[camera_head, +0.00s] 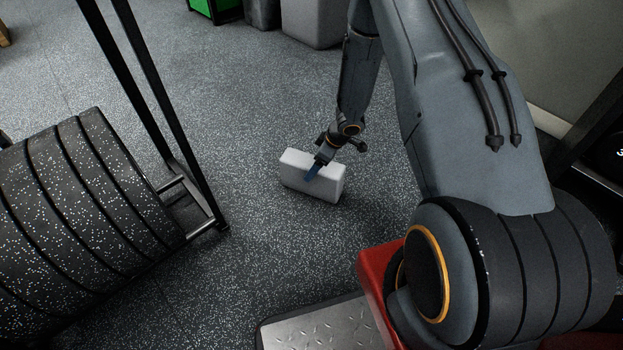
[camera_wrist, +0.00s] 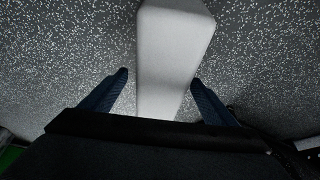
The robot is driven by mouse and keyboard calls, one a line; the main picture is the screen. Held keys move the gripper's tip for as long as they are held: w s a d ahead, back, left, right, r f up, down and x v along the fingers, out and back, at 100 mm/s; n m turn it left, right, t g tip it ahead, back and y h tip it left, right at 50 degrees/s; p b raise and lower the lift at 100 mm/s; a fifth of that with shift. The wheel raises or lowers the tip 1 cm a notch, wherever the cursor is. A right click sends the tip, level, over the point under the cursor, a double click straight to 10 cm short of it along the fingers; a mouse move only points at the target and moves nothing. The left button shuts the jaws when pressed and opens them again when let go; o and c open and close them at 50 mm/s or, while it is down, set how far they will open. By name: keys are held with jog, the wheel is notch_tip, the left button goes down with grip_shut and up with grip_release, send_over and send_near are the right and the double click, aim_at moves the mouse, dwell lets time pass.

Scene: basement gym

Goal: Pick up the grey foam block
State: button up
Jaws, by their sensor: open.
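The grey foam block (camera_head: 300,180) is a pale, rounded-edged brick standing on its long narrow side on the speckled floor in the head view. My gripper (camera_head: 313,172) is just above and against its near face in that view, with a blue finger in front of the block. In the wrist view the block (camera_wrist: 172,50) runs down the middle of the picture. My open gripper (camera_wrist: 160,85) has one blue finger on either side of it, with a gap of floor at each side. The block's lower end is hidden behind the gripper body.
A rack of speckled black weight plates (camera_head: 80,210) with a black upright frame (camera_head: 170,110) stands at the left. Grey bins (camera_head: 312,22) and a green box (camera_head: 214,8) are at the back. The floor (camera_head: 240,110) around the block is clear.

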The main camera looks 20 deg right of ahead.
jog(key=shift+b+x, duration=2.15)
jog(key=shift+x, duration=1.6)
jog(key=shift+s, duration=0.15)
jog(key=shift+r, duration=0.1)
jog(key=shift+c, duration=0.4)
jog(key=c, duration=1.2)
jog(key=shift+o, duration=0.2)
